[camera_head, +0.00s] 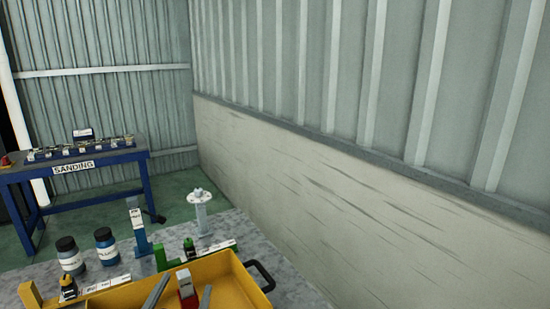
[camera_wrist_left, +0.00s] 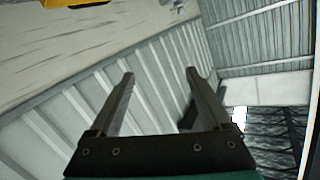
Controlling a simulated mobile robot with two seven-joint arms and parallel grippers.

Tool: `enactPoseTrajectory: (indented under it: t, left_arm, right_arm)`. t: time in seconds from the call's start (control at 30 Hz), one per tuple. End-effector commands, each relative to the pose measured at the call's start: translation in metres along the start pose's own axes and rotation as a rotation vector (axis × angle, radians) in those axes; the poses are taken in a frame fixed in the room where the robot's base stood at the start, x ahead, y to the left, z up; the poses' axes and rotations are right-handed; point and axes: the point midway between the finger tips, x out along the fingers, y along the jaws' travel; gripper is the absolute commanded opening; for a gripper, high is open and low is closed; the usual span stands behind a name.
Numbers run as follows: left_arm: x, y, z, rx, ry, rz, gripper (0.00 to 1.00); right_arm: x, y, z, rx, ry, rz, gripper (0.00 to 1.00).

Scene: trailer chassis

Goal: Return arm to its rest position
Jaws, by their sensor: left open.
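The rest of the left arm is out of view. My right gripper does not show in either view.
The yellow tray (camera_head: 233,285) with a black handle lies on the grey tabletop (camera_head: 228,224). Behind it stand dark bottles (camera_head: 107,247), a blue stand (camera_head: 139,232) and a white stand (camera_head: 202,215). A blue sanding bench (camera_head: 145,180) is at the far left. A wall (camera_head: 330,200) runs along the right.

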Motion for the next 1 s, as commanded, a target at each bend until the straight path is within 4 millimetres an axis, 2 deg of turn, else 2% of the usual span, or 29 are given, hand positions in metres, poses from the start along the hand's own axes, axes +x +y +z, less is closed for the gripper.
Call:
enactPoseTrajectory:
  t: [0.03, 0.1, 0.2, 0.3, 0.4, 0.6, 0.7, 0.87, 1.0]
  left_arm:
    - [-0.010, 0.001, 0.028, -0.028, -0.119, 0.001, 0.82]
    - [-0.027, 0.004, 0.065, -0.057, -0.281, 0.015, 0.82]
    - [-0.058, 0.014, 0.112, -0.088, -0.503, 0.056, 0.82]
    - [-0.093, 0.026, 0.146, -0.108, -0.690, 0.113, 0.82]
    - [-0.128, 0.037, 0.171, -0.120, -0.847, 0.178, 0.82]
    - [-0.197, 0.059, 0.200, -0.138, -1.108, 0.325, 0.82]
    - [-0.182, 0.069, 0.229, -0.131, -1.106, 0.318, 0.82]
    - [-0.171, 0.085, 0.273, -0.128, -1.123, 0.322, 0.82]
    - [-0.164, 0.102, 0.322, -0.124, -1.142, 0.328, 0.82]
  right_arm:
    - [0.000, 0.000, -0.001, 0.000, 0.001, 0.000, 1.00]
    - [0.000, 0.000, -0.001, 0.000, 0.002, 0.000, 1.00]
    - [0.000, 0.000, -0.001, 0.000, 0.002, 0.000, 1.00]
    - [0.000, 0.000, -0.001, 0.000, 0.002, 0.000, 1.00]
    - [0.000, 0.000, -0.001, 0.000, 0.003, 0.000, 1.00]
    - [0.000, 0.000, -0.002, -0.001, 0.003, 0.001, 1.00]
    - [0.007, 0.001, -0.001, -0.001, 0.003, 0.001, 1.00]
    - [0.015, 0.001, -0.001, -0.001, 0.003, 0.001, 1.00]
    - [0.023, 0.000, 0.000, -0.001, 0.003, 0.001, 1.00]
